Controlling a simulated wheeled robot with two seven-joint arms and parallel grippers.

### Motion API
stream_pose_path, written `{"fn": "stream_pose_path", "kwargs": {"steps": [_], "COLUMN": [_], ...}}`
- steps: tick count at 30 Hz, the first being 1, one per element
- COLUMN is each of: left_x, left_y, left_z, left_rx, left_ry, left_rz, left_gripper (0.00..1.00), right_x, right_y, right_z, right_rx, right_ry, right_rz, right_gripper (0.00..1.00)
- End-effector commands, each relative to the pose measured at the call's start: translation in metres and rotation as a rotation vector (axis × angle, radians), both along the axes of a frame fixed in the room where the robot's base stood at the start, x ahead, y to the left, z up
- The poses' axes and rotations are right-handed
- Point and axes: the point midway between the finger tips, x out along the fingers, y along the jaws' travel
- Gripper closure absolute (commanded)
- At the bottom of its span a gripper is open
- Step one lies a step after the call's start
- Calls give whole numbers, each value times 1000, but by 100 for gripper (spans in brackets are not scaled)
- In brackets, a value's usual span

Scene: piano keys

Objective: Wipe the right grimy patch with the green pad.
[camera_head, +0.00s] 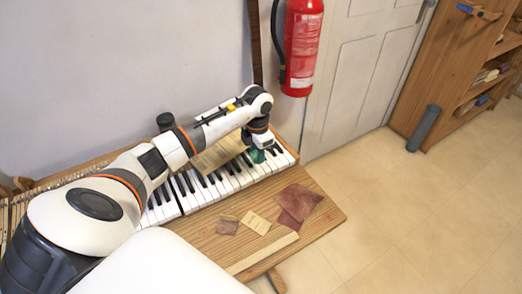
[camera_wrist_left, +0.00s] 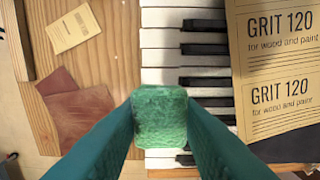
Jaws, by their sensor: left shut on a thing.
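My left gripper (camera_head: 257,155) is over the right end of the keyboard (camera_head: 224,178). In the left wrist view, its two teal fingers are shut on the green pad (camera_wrist_left: 160,112), a small rough block. The pad is in front of the white and black keys (camera_wrist_left: 190,58), near their edge by the wooden board. I cannot tell whether it touches them. Some white keys near the pad look slightly greyish, but no grimy patch stands out clearly; the arm and pad hide part of the keys. My right gripper is not in view.
On the wooden board (camera_head: 240,250) lie reddish-brown sheets (camera_head: 298,204), a small tan card (camera_head: 257,222) and a small brown piece (camera_head: 227,226). A red extinguisher (camera_head: 302,45) hangs behind.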

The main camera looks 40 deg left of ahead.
Motion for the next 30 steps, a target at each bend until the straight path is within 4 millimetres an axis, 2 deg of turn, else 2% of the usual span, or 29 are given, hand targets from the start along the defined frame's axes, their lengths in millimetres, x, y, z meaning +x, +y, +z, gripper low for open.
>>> {"fn": "stream_pose_path", "kwargs": {"steps": [3, 7, 30], "left_x": [0, 0, 0], "left_y": [6, 9, 10], "left_z": [14, 20, 20], "left_rx": [1, 1, 0], "left_ry": [-1, -1, -1], "left_rz": [2, 3, 4], "left_gripper": [88, 88, 88], "right_x": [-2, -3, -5], "right_y": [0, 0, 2], "right_z": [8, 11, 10], "right_rx": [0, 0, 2], "right_ry": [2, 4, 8], "right_rz": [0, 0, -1], "right_gripper": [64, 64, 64]}}
